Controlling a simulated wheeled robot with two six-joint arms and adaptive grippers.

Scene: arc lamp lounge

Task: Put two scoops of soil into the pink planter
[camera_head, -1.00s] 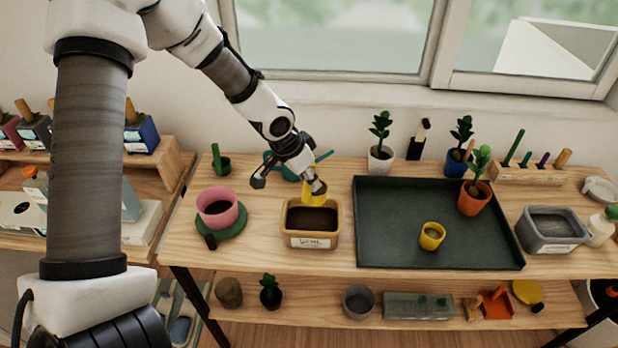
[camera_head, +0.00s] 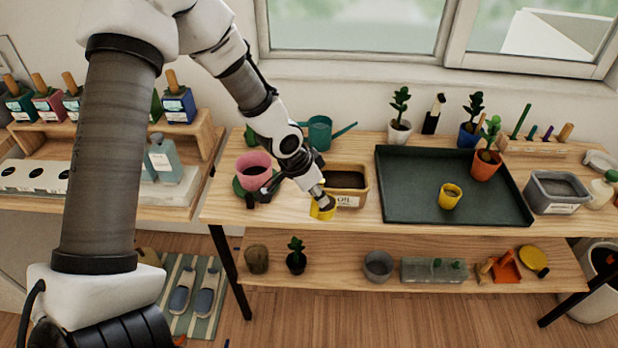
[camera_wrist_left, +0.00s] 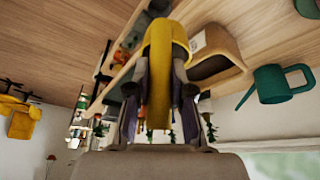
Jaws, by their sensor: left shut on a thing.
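The pink planter (camera_head: 246,170), with a dark inside, stands on a green saucer (camera_head: 240,190) at the table's left. The tan soil bin (camera_head: 366,192) holds dark soil, to the planter's right; it also shows in the left wrist view (camera_wrist_left: 222,45). My left gripper (camera_head: 314,196) is shut on a yellow scoop (camera_head: 322,211), at the bin's front left corner and right of the planter. In the left wrist view, the scoop (camera_wrist_left: 160,75) sits between the fingers (camera_wrist_left: 160,105). I cannot tell whether it holds soil. My right gripper is out of view.
A teal watering can (camera_head: 320,132) stands behind the bin. The dark green tray (camera_head: 410,180) on the right holds a yellow pot (camera_head: 450,197) and an orange potted plant (camera_head: 485,165). A grey bin (camera_head: 557,205) stands beyond it. A lower shelf holds several small things.

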